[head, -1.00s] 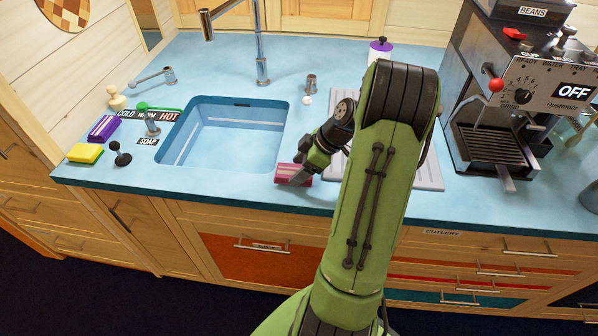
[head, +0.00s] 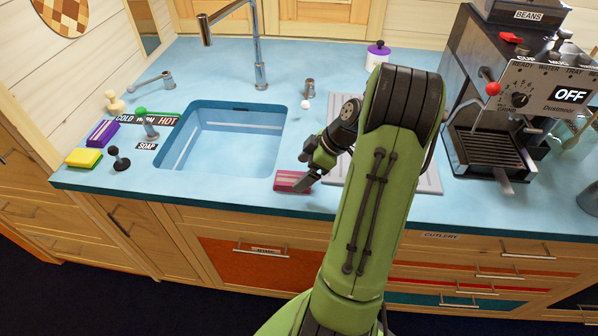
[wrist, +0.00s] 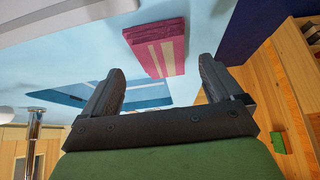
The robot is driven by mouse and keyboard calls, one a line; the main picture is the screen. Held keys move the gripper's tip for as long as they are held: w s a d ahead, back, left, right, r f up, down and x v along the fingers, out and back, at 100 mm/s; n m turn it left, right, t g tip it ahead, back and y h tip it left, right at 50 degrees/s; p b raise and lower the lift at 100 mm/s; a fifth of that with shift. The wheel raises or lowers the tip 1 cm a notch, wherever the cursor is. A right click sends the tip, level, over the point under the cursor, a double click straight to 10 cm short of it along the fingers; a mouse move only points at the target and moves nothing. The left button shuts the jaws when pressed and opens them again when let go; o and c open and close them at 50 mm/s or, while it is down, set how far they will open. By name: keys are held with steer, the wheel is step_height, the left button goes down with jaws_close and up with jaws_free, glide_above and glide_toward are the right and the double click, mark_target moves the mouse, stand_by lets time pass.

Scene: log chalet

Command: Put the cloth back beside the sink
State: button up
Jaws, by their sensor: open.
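A folded pink cloth with pale stripes (head: 288,181) lies flat on the blue counter, to the right of the sink (head: 281,150) near the front edge. It also shows in the wrist view (wrist: 157,44), lying beyond the fingertips. My gripper (head: 304,182) is at the cloth's right side in the head view and hides part of it. In the wrist view my gripper (wrist: 160,68) is open, with nothing clamped between its fingers. Whether a finger touches the cloth I cannot tell.
A purple block (head: 103,132), a yellow-green sponge (head: 84,158) and a dark soap knob (head: 120,160) stand left of the sink. The tall faucet (head: 259,60) rises behind it. A grey drainboard (head: 428,182) lies right of the cloth, with a coffee machine (head: 490,140) beyond.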

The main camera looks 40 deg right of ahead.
steer(key=p+v, duration=0.2)
steer(key=v, duration=0.8)
steer(key=w+a+r+m+g+h, duration=0.1)
steer(key=a+r, duration=0.3)
steer(key=a, duration=0.5)
steer(key=w+a+r+m+g+h, duration=0.1)
steer(key=w+a+r+m, duration=0.15)
steer(key=a, duration=0.65)
steer(key=s+a+r+m+t+h, duration=0.2)
steer(key=s+a+m, duration=0.2)
steer(key=s+a, duration=0.6)
steer(key=s, duration=0.3)
steer(key=shift+a, duration=0.2)
steer(key=shift+r, duration=0.15)
